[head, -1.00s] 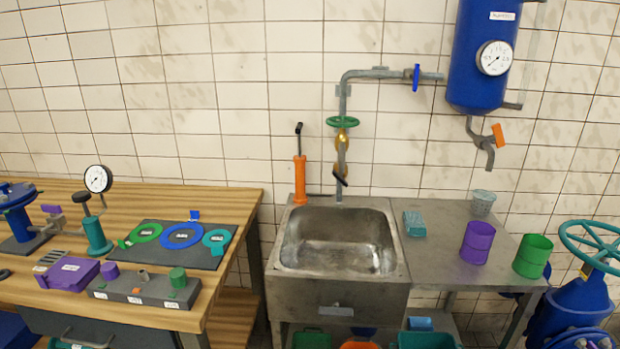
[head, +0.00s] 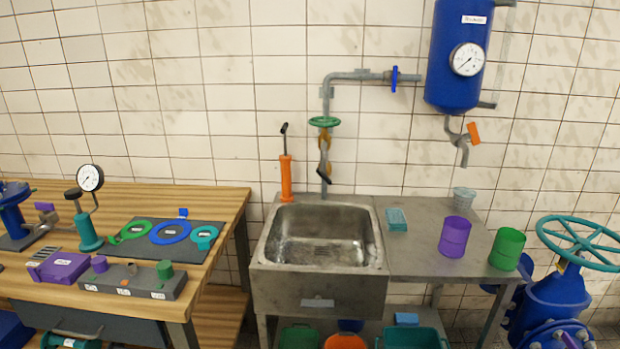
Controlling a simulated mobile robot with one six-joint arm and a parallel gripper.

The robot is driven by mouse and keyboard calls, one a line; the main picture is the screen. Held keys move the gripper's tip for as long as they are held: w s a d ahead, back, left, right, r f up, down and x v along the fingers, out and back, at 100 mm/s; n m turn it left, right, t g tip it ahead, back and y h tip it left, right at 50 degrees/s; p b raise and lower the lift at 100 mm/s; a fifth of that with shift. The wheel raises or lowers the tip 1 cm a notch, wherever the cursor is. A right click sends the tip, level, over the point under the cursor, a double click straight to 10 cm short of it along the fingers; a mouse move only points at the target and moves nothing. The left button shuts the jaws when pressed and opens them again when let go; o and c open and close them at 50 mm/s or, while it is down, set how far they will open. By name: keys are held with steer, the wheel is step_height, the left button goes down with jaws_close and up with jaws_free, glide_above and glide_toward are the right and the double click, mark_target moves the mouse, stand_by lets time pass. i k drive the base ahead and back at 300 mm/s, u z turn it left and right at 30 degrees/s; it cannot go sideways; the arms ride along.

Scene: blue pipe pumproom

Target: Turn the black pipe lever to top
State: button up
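A black pipe lever (head: 322,174) sits low on the grey vertical pipe (head: 326,100) above the back of the sink. It is small in the head view and looks tilted, its lower end toward the right. A green round handwheel (head: 324,122) and a brass-coloured fitting (head: 324,143) are above it on the same pipe. Another black handle (head: 284,128) tops the orange hand pump (head: 286,178) to the left. My gripper is not in view.
The steel sink (head: 318,295) stands below the lever, with a side table (head: 420,262) holding purple and green cups. A wooden workbench (head: 226,200) with tools is at left. A large blue valve (head: 560,295) stands at right. A blue tank (head: 458,60) hangs above.

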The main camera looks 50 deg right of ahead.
mark_target(324, 176)
steer(key=z, duration=0.3)
steer(key=k, duration=0.7)
steer(key=z, duration=1.25)
steer(key=k, duration=0.75)
steer(key=u, duration=0.15)
steer(key=i, duration=0.9)
steer(key=u, duration=1)
steer(key=i, duration=1.05)
steer(key=u, duration=0.4)
